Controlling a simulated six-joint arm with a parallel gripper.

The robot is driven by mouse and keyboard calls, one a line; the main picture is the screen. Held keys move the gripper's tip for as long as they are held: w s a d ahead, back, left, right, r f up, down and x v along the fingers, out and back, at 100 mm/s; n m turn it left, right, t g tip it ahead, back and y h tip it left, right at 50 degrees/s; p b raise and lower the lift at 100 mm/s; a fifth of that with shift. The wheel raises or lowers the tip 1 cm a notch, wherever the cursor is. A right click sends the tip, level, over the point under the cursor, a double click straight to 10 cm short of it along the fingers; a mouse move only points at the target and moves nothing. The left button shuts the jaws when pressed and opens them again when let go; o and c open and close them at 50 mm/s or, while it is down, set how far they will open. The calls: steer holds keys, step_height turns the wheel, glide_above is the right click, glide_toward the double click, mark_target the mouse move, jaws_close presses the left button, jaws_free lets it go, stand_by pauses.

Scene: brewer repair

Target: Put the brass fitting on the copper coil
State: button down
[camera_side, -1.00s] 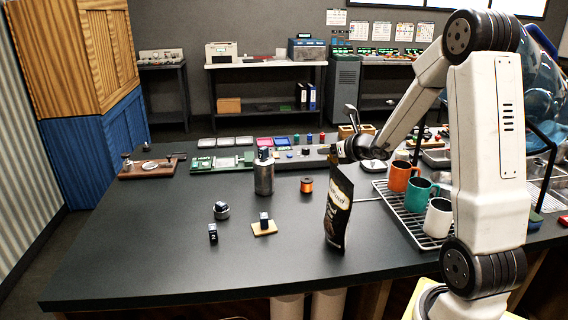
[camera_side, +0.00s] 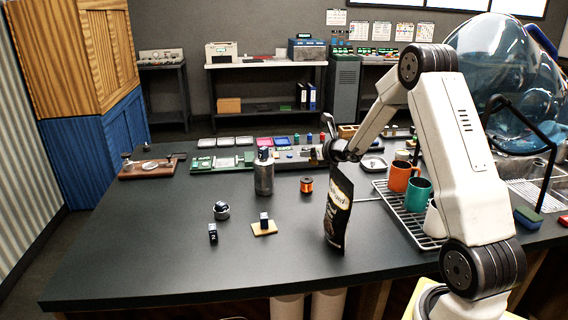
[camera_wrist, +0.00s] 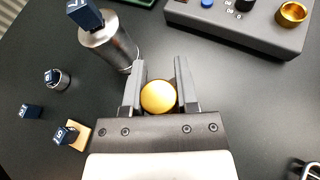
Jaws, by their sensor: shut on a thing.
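My gripper (camera_wrist: 160,90) is shut on a rounded, golden-yellow piece, the brass fitting (camera_wrist: 158,97), which sits between its two grey fingers in the wrist view. In the side view my gripper (camera_side: 322,154) is above the counter, behind the top of the coffee bag, and the fitting is too small to make out there. The copper coil (camera_side: 307,185), a small orange spool with dark ends, stands upright on the black counter, below and slightly left of my gripper. The coil does not show in the wrist view, where the fitting and gripper may cover it.
A metal canister (camera_side: 264,176) with a dark block on top stands left of the coil. A black coffee bag (camera_side: 338,210) stands in front right. A grey control panel (camera_wrist: 240,28) lies behind. Mugs stand on a rack (camera_side: 411,222) at right. Small numbered blocks sit front left.

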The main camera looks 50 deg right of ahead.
steer(key=shift+w+d+f, duration=0.3)
steer(key=shift+w+f, duration=0.2)
steer(key=shift+f, duration=0.2)
steer(key=shift+w+d+f, duration=0.25)
steer(key=shift+w+f, duration=0.3)
steer(key=shift+f, duration=0.1)
steer(key=shift+w+d+f, duration=0.3)
steer(key=shift+w+f, duration=0.2)
steer(key=shift+f, duration=0.2)
steer(key=shift+f, duration=0.1)
steer(key=shift+w+f, duration=0.15)
steer(key=shift+f, duration=0.05)
steer(key=shift+w+d+f, duration=0.1)
steer(key=shift+f, duration=1.45)
steer(key=shift+f, duration=0.1)
steer(key=shift+c, duration=1.8)
jaws_free()
